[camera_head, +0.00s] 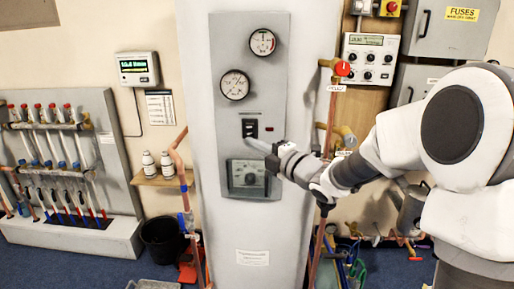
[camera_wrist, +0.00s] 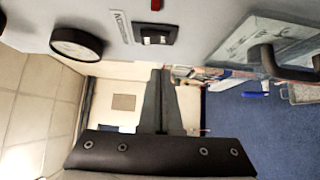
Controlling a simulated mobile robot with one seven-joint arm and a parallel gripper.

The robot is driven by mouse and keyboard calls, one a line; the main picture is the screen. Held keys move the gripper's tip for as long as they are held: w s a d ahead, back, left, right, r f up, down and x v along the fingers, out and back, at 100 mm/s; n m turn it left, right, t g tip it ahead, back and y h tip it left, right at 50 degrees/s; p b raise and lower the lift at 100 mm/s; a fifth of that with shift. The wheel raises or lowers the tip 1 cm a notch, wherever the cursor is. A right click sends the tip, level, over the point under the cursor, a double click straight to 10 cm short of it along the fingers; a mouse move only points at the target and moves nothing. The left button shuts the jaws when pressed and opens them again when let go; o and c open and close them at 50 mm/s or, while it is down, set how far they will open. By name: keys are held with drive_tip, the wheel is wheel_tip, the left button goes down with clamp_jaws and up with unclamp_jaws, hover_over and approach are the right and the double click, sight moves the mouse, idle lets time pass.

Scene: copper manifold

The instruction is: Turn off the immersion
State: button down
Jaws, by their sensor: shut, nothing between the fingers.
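The immersion switch (camera_head: 250,127) is a small black rocker switch on the grey panel (camera_head: 222,95) of the tall white cylinder. It also shows at the top of the wrist view (camera_wrist: 155,34), with two pale rockers or marks; their on or off position is too small to tell. My gripper (camera_head: 249,141) reaches in from the right, its tip just below the switch. In the wrist view the fingers of my gripper (camera_wrist: 160,73) are together and empty, pointing toward the switch with a visible gap in the picture. I cannot tell whether they touch the panel.
Two round gauges (camera_head: 235,85) sit above the switch, and a red indicator (camera_head: 269,128) is right of it. Copper pipes (camera_head: 331,115) run beside the cylinder on the right. A black bucket (camera_head: 162,240) stands at lower left.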

drive_tip(key=v, duration=0.9)
drive_tip(key=shift+s+d+f, duration=0.25)
drive_tip(key=shift+d+f, duration=0.05)
drive_tip(key=shift+f, duration=0.15)
drive_tip(key=s+d+r+m+h+p, duration=0.2)
drive_tip(key=s+d+r+m+h, duration=0.1)
drive_tip(key=d+m+h, duration=0.4)
drive_tip(key=s+d+r+m+h+p, duration=0.2)
drive_tip(key=d+r+m+h, duration=0.3)
drive_tip(key=m, duration=0.4)
drive_tip(key=s+a+f+m+g+p, duration=0.2)
drive_tip(key=s+m+g+p, duration=0.3)
drive_tip(key=s, duration=1.7)
drive_tip(key=m+g, duration=0.2)
drive_tip(key=m, duration=0.3)
drive_tip(key=shift+f+m+g, duration=0.15)
drive_tip(key=shift+m+g, duration=0.15)
